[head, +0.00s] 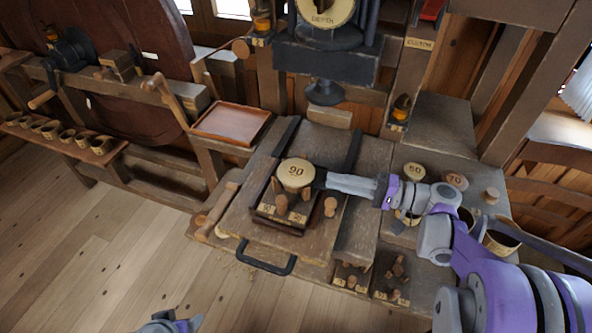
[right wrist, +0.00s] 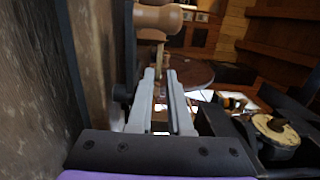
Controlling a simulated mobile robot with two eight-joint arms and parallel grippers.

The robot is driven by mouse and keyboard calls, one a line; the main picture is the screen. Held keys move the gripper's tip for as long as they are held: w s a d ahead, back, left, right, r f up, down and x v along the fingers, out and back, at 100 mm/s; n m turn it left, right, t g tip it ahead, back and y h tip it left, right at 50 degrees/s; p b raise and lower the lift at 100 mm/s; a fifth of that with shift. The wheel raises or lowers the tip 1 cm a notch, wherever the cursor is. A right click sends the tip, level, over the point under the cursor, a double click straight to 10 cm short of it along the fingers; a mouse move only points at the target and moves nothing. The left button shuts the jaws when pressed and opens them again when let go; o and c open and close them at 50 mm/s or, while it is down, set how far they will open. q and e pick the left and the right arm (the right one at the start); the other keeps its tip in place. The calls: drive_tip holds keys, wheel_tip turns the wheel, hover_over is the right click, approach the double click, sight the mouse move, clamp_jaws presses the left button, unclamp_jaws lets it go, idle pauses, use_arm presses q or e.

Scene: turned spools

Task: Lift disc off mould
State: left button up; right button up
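A pale round wooden disc (head: 296,173) marked 90 lies on top of the mould (head: 279,219), a dark block with wooden pegs, on the bench. My right gripper (head: 322,180) reaches in from the right, its tips at the disc's right edge. In the right wrist view its two grey fingers (right wrist: 161,75) are close together with a thin pale wooden strip between the tips. I cannot tell whether they press on it. A turned wooden piece (right wrist: 158,18) lies just beyond the tips. Only a bit of my left gripper (head: 170,325) shows at the bottom edge.
The black press (head: 325,65) stands behind the mould, between two dark rails. A shallow reddish tray (head: 232,122) is at the left. Discs marked 60 (head: 413,171) and 70 (head: 454,180) lie at the right. A peg (head: 330,207) stands just right of the mould.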

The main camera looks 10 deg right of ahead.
sight(320, 187)
drive_tip(key=x, duration=0.4)
drive_tip(key=shift+a, duration=0.2)
drive_tip(key=shift+w, duration=0.1)
clamp_jaws()
